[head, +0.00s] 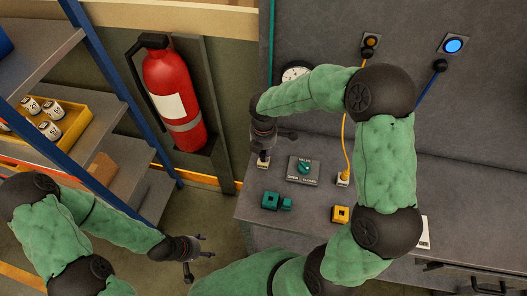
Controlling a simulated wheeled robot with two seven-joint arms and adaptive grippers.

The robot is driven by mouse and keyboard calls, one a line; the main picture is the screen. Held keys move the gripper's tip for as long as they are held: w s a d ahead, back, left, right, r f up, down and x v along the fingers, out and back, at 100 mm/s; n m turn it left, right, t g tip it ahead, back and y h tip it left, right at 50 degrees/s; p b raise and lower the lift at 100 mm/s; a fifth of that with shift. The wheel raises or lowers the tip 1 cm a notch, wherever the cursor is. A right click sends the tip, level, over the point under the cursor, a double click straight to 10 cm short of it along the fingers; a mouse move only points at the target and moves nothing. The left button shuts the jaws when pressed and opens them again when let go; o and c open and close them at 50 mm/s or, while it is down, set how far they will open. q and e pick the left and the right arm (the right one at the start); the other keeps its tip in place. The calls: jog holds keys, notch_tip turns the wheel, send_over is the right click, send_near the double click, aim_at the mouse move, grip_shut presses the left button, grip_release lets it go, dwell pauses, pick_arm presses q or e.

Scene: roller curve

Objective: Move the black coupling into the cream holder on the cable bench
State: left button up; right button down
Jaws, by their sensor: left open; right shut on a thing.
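My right gripper (264,151) points down at the left part of the grey cable bench (395,185). It is shut on a small dark piece, taken to be the black coupling, mostly hidden by the fingers. A small cream block, which looks like the cream holder (263,163), sits right under the fingertips. I cannot tell whether the coupling touches it or is inside it. Another cream block (343,180) stands further right with the orange cable running into it. My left gripper (198,257) is open and empty, low in front of the shelf, away from the bench.
A grey valve box (304,180) with a teal knob stands right of the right gripper. Teal blocks (270,201) and a yellow block (341,214) lie nearer the front. A fire extinguisher (172,85) and a shelf with a yellow tray (72,125) are left.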

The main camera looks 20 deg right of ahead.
jog(key=shift+f+b, duration=0.45)
jog(key=shift+f, duration=0.3)
jog(key=c, duration=1)
grip_release()
notch_tip(320, 180, up, 12)
jog(key=shift+r, duration=0.1)
